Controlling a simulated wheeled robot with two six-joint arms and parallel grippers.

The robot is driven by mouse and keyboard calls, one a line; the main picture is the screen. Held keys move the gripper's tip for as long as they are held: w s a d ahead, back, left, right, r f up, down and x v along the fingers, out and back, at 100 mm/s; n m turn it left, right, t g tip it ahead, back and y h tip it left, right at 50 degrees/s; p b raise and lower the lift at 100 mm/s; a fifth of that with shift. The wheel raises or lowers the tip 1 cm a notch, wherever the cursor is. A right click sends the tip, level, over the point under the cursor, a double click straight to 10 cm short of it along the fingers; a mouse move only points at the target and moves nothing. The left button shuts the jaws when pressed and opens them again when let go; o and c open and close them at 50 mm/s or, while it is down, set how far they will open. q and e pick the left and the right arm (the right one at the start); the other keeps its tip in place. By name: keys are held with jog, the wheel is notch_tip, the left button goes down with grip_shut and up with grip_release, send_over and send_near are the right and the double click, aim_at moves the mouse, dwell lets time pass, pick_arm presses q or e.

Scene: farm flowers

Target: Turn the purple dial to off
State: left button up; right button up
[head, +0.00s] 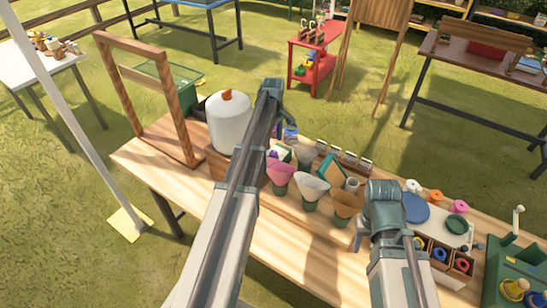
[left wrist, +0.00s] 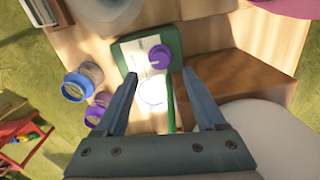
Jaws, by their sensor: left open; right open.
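The purple dial (left wrist: 160,57) is in the left wrist view, on a pale panel with a green frame (left wrist: 177,45). A bright pale patch lies on the panel just below the dial. The panel's markings are too small to read. My left gripper (left wrist: 160,76) is open, with its two fingers spread to either side of the dial and apart from it.

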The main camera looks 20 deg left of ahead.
aim_at(273, 152)
pick_arm(q)
notch_tip(273, 152, down, 6)
jog(key=b, duration=0.5)
grip_shut()
